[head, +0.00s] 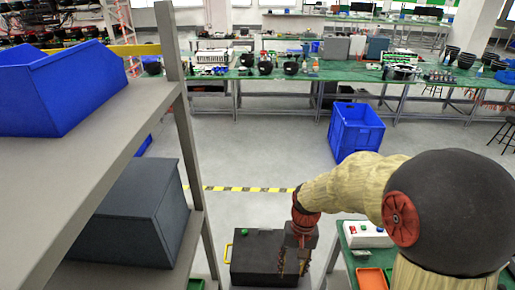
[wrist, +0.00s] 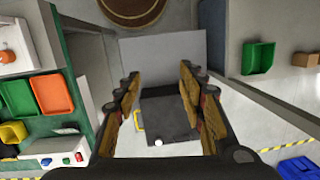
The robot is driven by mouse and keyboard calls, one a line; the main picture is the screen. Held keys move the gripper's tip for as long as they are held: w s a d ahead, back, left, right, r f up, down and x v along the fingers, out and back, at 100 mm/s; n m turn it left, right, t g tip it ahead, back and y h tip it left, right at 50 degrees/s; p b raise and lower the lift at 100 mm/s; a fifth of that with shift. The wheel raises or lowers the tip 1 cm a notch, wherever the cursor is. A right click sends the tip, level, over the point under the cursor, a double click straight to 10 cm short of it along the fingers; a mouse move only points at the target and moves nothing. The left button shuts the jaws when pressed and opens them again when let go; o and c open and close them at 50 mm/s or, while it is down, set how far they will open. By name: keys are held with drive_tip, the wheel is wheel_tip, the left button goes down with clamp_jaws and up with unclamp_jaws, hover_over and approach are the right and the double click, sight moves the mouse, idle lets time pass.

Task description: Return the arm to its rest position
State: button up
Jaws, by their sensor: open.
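My arm reaches forward from the right side of the head view, with its forearm pointing down. My gripper (head: 292,262) hangs in front of a dark grey box (head: 257,250) with a green button and a yellow handle. In the wrist view my gripper (wrist: 158,82) has its two fingers spread wide, with nothing between them. The dark box (wrist: 168,118) shows below and beyond the fingers, apart from them as far as I can see.
A grey shelf rack (head: 150,115) with a blue bin (head: 60,88) stands close on the left. A green-topped table (head: 345,262) with a white control box (head: 367,235) stands on the right. A blue crate (head: 356,130) stands on the floor beyond. Open floor (head: 255,160) lies between.

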drive_tip(key=s+d+r+t+b, duration=0.3)
drive_tip(key=s+d+r+b, duration=0.1)
drive_tip(key=s+r, duration=0.2)
drive_tip(key=s+d+r+n+t+h+b, duration=0.1)
drive_tip(key=s+d+r+t+b, duration=0.3)
drive_tip(key=s, duration=0.4)
drive_tip(key=b+v, duration=0.1)
drive_tip(key=v, duration=0.1)
drive_tip(key=shift+d+r, duration=0.15)
drive_tip(key=shift+r, duration=0.3)
drive_tip(key=shift+w+r, duration=0.15)
idle(1.2)
